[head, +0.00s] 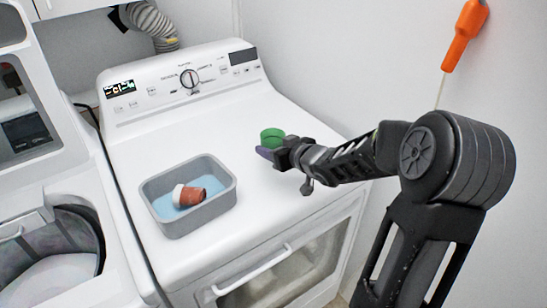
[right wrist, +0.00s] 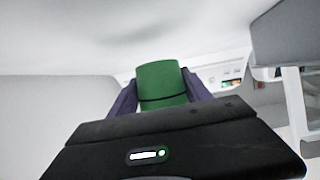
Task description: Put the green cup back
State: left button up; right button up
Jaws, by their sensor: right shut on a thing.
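The green cup (head: 272,138) is at the tip of my right gripper (head: 268,150), over the right part of the white dryer top. In the right wrist view the green cup (right wrist: 161,85) sits between the two dark purple fingers of my right gripper (right wrist: 160,98), which is shut on it. I cannot tell whether the cup's base touches the dryer top. My left gripper is not in view.
A grey bin (head: 208,209) with a light blue inside stands on the dryer (head: 272,198) and holds a red-brown and white item (head: 188,195). An open washer (head: 55,262) is at the left. An orange handle (head: 464,34) hangs by the right wall. The dryer top between bin and gripper is clear.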

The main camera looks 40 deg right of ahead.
jog(key=shift+f, duration=1.9)
jog(key=shift+f+b, duration=0.2)
jog(key=shift+b, duration=0.2)
jog(key=o, duration=1.5)
jog(key=shift+r, duration=0.1)
jog(key=shift+c, duration=0.2)
jog(key=shift+r, duration=0.1)
jog(key=shift+s+r+p, duration=0.1)
jog(key=shift+p, duration=0.2)
jog(key=v, duration=1.1)
jog(key=shift+s+r+p, duration=0.2)
jog(key=shift+s+p, duration=0.1)
jog(key=shift+p, duration=0.05)
